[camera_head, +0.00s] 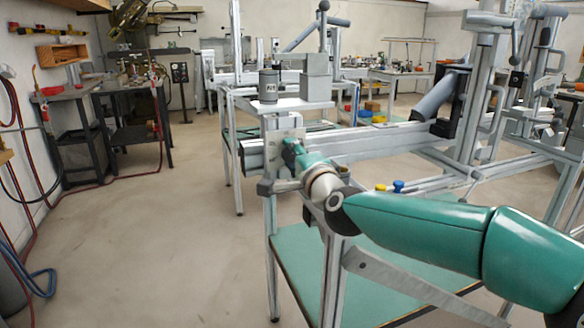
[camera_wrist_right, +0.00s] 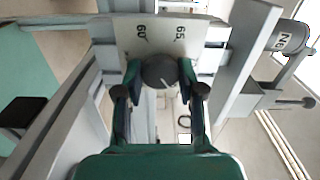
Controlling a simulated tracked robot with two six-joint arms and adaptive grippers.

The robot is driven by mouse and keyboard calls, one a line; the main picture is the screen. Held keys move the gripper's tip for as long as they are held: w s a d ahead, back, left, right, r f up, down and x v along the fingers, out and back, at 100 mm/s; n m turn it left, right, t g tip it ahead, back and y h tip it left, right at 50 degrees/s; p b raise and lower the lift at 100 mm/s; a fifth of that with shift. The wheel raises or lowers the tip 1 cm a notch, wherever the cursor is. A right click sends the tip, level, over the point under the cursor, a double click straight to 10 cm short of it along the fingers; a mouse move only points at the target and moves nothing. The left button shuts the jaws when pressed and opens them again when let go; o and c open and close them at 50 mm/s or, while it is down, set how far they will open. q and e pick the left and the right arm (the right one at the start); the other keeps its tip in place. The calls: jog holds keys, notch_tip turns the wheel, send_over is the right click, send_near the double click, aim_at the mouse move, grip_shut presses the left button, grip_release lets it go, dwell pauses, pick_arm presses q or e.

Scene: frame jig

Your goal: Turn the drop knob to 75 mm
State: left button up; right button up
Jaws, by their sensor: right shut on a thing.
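The drop knob (camera_wrist_right: 160,72) is a dark grey round knob in the right wrist view, in front of a pale scale plate (camera_wrist_right: 162,45). The plate carries the marks 60 and 65 above the knob; no 75 mark can be read. A small light line shows on the knob's face. My right gripper (camera_wrist_right: 160,88) has its two fingers on either side of the knob and is shut on it. In the head view my right gripper (camera_head: 291,152) is at the plate (camera_head: 284,148) on the frame's near end, and hides the knob. My left gripper is not in view.
A grey metal frame (camera_head: 390,141) runs right from the plate. A grey cylinder (camera_head: 268,86) stands on a ledge above it. A green lower shelf (camera_head: 318,275) lies under my right arm. Open floor (camera_head: 165,230) lies to the left.

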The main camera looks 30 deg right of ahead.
jog(key=shift+f+m, duration=0.15)
jog(key=shift+m, duration=0.25)
jog(key=o, duration=1.1)
jog(key=shift+d, duration=0.15)
jog(key=shift+s, duration=0.1)
jog(key=shift+s+a, duration=0.2)
jog(key=shift+s, duration=0.05)
jog(key=v, duration=1.1)
jog(key=shift+s+a, duration=0.1)
jog(key=shift+s, duration=0.05)
